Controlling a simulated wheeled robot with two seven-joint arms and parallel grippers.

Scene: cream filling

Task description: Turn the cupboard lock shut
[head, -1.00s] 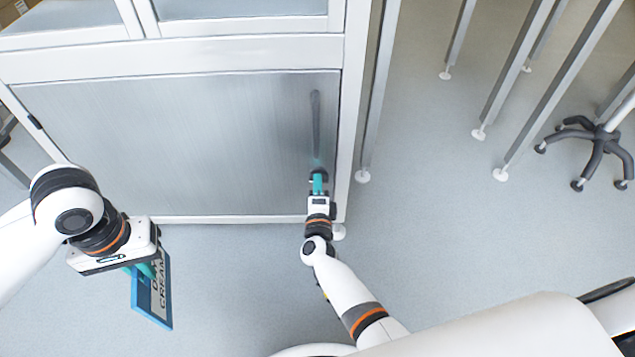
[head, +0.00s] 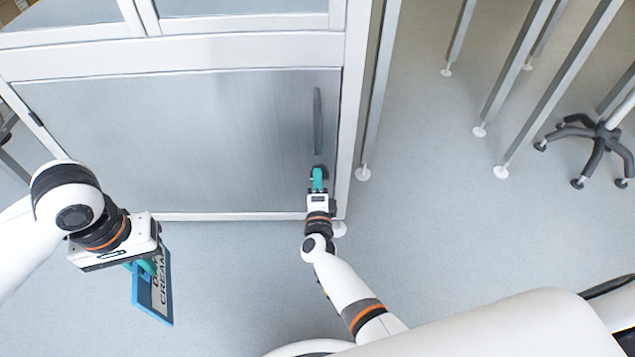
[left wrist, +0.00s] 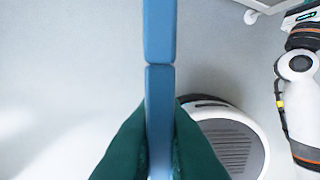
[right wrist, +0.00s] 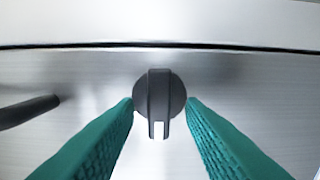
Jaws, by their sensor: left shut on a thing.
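The cupboard door (head: 180,140) is a brushed metal panel that looks flush in its white frame. Its lock is a dark round knob (right wrist: 159,100) with a raised ridge, upright in the right wrist view. My right gripper (right wrist: 160,104) is open, with its teal fingertips on either side of the knob; I cannot tell whether they touch it. In the head view the right gripper (head: 318,172) is at the door's lower right, below the handle. My left gripper (head: 145,267) is shut on a blue-framed sign (head: 155,290) reading "CREAM", its edge (left wrist: 158,90) between the fingers.
A long dark handle (head: 317,120) stands out from the door above the knob; its end (right wrist: 30,110) shows in the right wrist view. Metal posts (head: 377,95) stand right of the cupboard. A wheeled chair base (head: 597,143) is at far right. The floor between is clear.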

